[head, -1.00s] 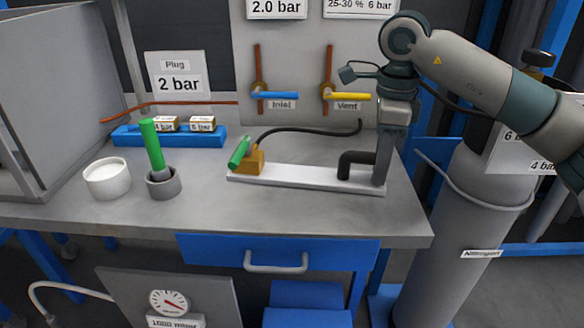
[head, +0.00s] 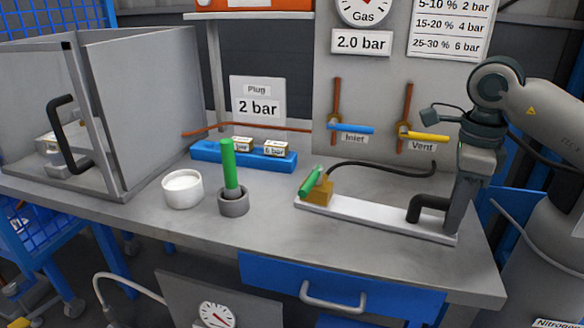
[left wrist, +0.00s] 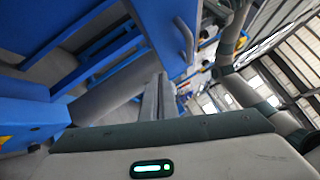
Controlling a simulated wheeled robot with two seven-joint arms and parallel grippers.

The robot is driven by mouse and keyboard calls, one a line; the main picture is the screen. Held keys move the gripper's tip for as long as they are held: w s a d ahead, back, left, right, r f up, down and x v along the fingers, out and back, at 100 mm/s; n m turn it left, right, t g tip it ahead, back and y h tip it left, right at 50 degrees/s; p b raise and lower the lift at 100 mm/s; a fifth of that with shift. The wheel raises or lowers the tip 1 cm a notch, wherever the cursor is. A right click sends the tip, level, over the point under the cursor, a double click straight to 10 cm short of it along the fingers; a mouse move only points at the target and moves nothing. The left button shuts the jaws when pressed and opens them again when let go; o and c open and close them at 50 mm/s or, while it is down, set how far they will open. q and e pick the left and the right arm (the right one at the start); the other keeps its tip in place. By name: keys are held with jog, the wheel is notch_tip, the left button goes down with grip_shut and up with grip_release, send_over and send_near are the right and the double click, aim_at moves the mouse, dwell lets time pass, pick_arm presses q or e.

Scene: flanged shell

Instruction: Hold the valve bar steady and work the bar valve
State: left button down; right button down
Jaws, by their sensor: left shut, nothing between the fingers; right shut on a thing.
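The valve bar (head: 375,217) is a long pale bar lying on the bench. At its left end is a brass block (head: 319,192) with a green lever (head: 311,181), tilted; a black hose runs from the block. At its right end stands a black bent handle (head: 427,206). My right gripper (head: 450,228) points down at this right end and is shut on the bar's handle end; its fingers partly hide the grip. My left gripper is not in the head view. In the left wrist view its fingers (left wrist: 160,97) are shut and empty, away from the bar.
Blue inlet (head: 351,129) and yellow vent (head: 423,136) handles are on the panel behind. A grey cup (head: 234,207) with a green rod, a white pot (head: 183,190) and a blue rack (head: 215,153) stand left of the bar. A grey cabinet (head: 150,110) bounds the bench's left.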

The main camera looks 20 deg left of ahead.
pick_arm(q)
jog(key=s+r+m+g+h, duration=0.4)
jog(key=r+m+g, duration=0.9)
jog(key=m+g, duration=0.15)
jog(key=s+a+r+m+g+y, duration=0.2)
jog(key=a+r+m+g+y, duration=0.1)
jog(key=a+r+g, duration=0.5)
jog(key=s+a+r+m+g+y, duration=0.2)
jog(key=a+r+m+g, duration=0.15)
jog(key=a+r, duration=0.4)
jog(key=w+d+m+t+y, duration=0.1)
jog(key=w+d+t+y, duration=0.25)
jog(key=w, duration=0.45)
jog(key=w+d+m+t+y, duration=0.1)
jog(key=w+d+t+y, duration=0.15)
jog(key=w+d, duration=0.4)
jog(key=w+a+r+t+y, duration=0.2)
jog(key=w+a+t, duration=0.1)
jog(key=w, duration=0.3)
jog(key=w+a+r+t+y, duration=0.3)
jog(key=w+a, duration=0.2)
jog(key=w, duration=0.1)
jog(key=shift+w+r+t, duration=0.3)
jog(key=shift+w+t, duration=0.05)
jog(key=shift+t, duration=0.05)
jog(key=shift+f, duration=0.1)
